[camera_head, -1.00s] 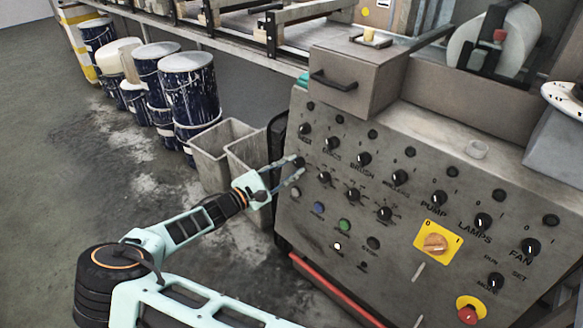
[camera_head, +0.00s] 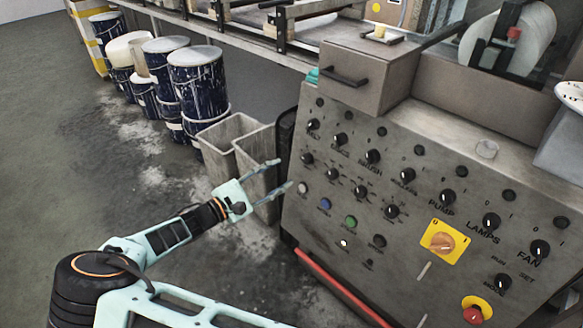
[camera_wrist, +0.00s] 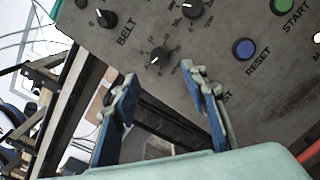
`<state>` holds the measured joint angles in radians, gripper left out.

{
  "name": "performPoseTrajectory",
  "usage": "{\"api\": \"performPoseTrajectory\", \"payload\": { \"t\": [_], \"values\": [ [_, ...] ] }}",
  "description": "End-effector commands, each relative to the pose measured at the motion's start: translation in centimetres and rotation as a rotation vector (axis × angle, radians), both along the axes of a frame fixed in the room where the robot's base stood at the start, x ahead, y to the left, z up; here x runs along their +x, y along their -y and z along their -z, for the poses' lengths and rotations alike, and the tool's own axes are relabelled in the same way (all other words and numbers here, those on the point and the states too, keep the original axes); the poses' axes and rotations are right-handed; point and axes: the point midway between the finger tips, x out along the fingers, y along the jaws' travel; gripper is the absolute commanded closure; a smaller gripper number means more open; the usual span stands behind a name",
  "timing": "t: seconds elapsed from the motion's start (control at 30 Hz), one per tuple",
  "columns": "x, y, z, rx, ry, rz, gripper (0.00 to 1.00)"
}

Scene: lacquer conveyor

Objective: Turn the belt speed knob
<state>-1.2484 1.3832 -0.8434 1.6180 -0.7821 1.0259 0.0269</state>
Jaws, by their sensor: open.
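The grey control panel (camera_head: 400,262) carries rows of black knobs. At its left end, a knob (camera_head: 313,124) (camera_wrist: 106,18) has the label BELT beside it in the wrist view. Just below it is another black dial knob (camera_head: 307,158) (camera_wrist: 154,60) with a white pointer mark; I cannot read a label for it. My gripper (camera_head: 285,173) is open and empty at the panel's left edge, fingers pointing towards it. In the wrist view, the lower dial shows ahead, between and slightly beyond the two blue fingertips (camera_wrist: 158,76). The fingers look clear of it.
A blue RESET button (camera_head: 326,204) and a green START button (camera_head: 350,222) sit below and right. A yellow-plated orange switch (camera_head: 443,240) and red emergency button (camera_head: 473,314) are farther right. Grey bins (camera_head: 222,150) and paint drums (camera_head: 197,80) stand behind my gripper.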

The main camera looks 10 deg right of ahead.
Motion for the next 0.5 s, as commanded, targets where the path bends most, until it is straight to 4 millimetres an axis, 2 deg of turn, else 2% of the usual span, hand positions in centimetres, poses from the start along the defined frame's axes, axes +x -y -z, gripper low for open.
{"api": "performPoseTrajectory", "payload": {
  "t": [0.1, 0.2, 0.5],
  "values": [
    [-1.0, -1.8, 0.0, 0.002, 0.000, -0.002, 0.59],
    [-1.6, -2.6, 0.0, 0.002, 0.001, 0.000, 0.59],
    [-2.0, -3.2, 0.0, 0.000, 0.001, 0.001, 0.59]
  ]
}}
